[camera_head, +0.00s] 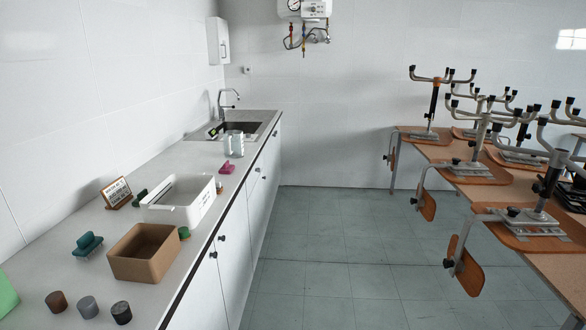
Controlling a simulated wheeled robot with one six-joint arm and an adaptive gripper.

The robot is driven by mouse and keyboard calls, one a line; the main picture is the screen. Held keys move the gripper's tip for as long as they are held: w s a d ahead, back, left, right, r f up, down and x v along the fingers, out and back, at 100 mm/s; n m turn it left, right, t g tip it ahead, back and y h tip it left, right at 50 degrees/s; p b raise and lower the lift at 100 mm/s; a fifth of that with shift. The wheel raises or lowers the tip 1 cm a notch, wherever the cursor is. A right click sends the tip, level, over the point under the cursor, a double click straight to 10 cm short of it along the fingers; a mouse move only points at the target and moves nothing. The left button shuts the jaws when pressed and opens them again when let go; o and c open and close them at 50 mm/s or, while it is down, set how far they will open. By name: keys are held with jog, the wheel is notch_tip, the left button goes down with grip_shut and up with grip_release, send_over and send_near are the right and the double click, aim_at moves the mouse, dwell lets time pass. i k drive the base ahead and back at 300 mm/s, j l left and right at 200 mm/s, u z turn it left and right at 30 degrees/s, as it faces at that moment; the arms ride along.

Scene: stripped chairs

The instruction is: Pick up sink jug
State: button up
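A pale, clear-looking jug (234,143) stands on the counter at the near edge of the sink (257,130), at the far end of the counter. It appears upright; its handle is too small to make out. A curved faucet (225,100) rises behind the sink. My gripper is not in the head view, and nothing of my arm shows.
The counter (190,160) runs along the left wall, holding a white bin (182,209), a brown box (144,262), a small sign (117,193), a pink item (227,167) and several small pieces. Upturned chairs (522,222) on tables fill the right. The floor (340,255) between is clear.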

aim_at(233, 140)
jog(key=i, duration=1.75)
